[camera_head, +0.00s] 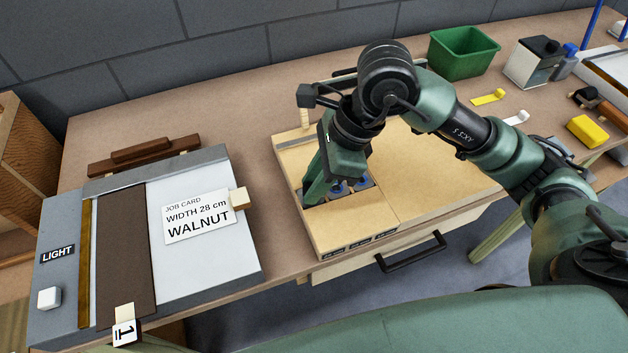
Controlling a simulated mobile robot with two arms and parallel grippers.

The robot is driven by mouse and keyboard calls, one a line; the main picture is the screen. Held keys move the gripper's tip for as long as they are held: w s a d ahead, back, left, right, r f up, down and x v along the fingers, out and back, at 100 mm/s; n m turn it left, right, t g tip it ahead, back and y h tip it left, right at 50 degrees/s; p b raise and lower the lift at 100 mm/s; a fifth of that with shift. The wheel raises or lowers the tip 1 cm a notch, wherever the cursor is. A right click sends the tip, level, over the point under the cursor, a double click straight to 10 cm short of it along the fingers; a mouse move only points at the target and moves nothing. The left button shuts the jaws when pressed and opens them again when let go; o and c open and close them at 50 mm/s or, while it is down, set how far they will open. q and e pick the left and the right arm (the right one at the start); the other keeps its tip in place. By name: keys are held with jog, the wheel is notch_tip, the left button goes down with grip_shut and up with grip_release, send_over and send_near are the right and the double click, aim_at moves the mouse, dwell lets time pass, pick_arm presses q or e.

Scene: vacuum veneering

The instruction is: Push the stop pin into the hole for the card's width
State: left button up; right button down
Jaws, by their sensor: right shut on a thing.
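The job card (197,218) lies on the left panel and reads "WIDTH 28 cm WALNUT". My right gripper (322,192) points down over the front left of the pale wooden board (430,170), at a dark plate with blue-ringed spots (340,188). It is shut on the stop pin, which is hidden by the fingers. I cannot tell how the pin sits relative to a hole. Small labels (358,241) on the board's front edge are too small to read. My left gripper is out of view.
A dark veneer strip (125,250) lies on the grey-framed light panel (215,270) at left. A drawer handle (411,252) juts out below the board.

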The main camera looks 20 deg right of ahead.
jog(key=shift+f, duration=0.15)
jog(key=c, duration=1.1)
grip_release()
jog(key=v, duration=0.8)
jog(key=shift+b, duration=0.3)
